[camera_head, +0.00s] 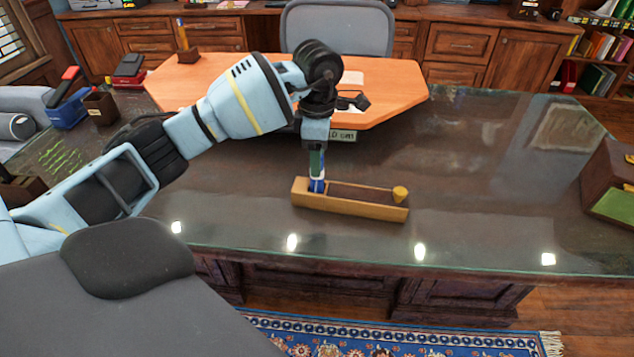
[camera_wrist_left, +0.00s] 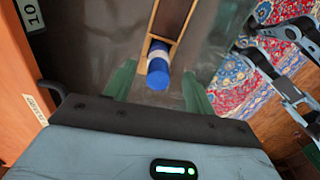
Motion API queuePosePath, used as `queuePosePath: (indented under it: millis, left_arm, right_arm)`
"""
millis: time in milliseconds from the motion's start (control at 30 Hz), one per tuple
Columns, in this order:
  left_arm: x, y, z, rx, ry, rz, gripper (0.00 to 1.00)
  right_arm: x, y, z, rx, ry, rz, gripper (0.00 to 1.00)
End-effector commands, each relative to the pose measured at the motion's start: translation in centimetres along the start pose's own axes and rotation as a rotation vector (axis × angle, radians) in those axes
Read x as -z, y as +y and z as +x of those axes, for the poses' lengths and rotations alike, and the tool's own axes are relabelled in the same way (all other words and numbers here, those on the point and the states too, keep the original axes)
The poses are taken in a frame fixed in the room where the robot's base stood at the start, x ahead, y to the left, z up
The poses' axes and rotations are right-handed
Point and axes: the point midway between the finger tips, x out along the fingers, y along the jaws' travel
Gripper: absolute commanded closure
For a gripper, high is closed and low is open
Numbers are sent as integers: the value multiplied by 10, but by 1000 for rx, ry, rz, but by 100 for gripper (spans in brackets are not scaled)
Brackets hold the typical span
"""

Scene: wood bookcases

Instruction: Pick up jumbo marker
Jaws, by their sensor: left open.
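The jumbo marker (camera_head: 317,185) is blue with a white band and stands in the left end of a long wooden holder (camera_head: 350,204) on the dark glass-topped desk. My left gripper (camera_head: 317,165) points down over the marker. Its green fingers are open, one on each side of the marker in the wrist view, with gaps visible on both sides. Part of the marker is hidden by the fingers in the head view.
An orange wooden desk section (camera_head: 210,80) lies behind, with a grey chair (camera_head: 338,30) beyond. A brown-and-green box (camera_head: 610,190) sits at far right. The glass right of the holder is clear.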

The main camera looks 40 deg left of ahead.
Motion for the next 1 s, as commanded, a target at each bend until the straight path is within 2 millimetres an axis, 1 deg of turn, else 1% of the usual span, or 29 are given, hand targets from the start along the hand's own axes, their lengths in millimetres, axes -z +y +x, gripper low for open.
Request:
queuePosePath:
  millis: [33, 100, 233, 333, 567, 933, 1000]
  left_arm:
    - [1, 0, 9, 5, 2, -1, 45]
    - [2, 1, 19, 4, 1, -1, 45]
    - [1, 1, 34, 2, 0, 0, 45]
    - [2, 1, 39, 2, 1, 0, 45]
    - [1, 1, 39, 1, 0, 0, 45]
    - [1, 1, 39, 1, 0, 0, 94]
    - [1, 1, 39, 0, -1, 0, 94]
  right_arm:
    - [2, 0, 0, 0, 3, 0, 64]
    - [3, 0, 0, 0, 5, -1, 64]
    - [4, 0, 0, 0, 7, 0, 64]
    - [4, 0, 0, -1, 8, 0, 64]
    - [4, 0, 0, -1, 9, 0, 64]
    - [5, 0, 0, -1, 9, 1, 64]
    - [5, 0, 0, -1, 9, 1, 64]
